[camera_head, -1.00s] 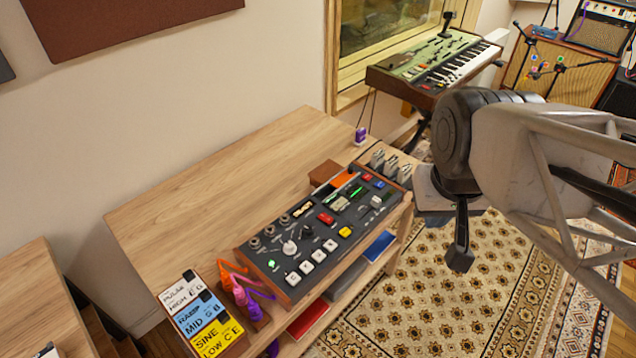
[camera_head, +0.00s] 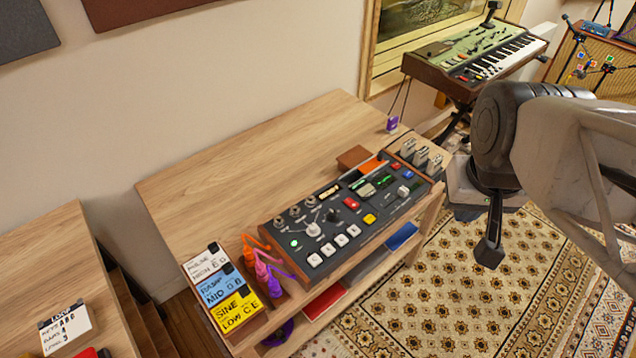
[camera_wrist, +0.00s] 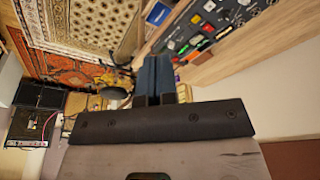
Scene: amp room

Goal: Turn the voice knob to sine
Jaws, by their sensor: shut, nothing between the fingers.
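The dark console (camera_head: 350,210) with wooden ends sits along the front edge of the wooden table. A white round knob (camera_head: 313,229) with a pale pointer line stands on its left part, and a black knob (camera_head: 333,215) is beside it. Which one is the voice knob I cannot tell; labels are too small to read. A card stand (camera_head: 222,290) left of the console shows pulse, ramp and sine cards. My gripper (camera_head: 489,252) hangs right of the table over the rug, apart from the console, shut and empty. In the wrist view its fingers (camera_wrist: 153,78) are together, and the console (camera_wrist: 205,28) shows at the top.
Orange, pink and purple cables (camera_head: 262,265) stand between the cards and console. Metal pedals (camera_head: 419,155) sit at the console's right end. A green keyboard (camera_head: 470,62) stands at the back. The table's back left is clear.

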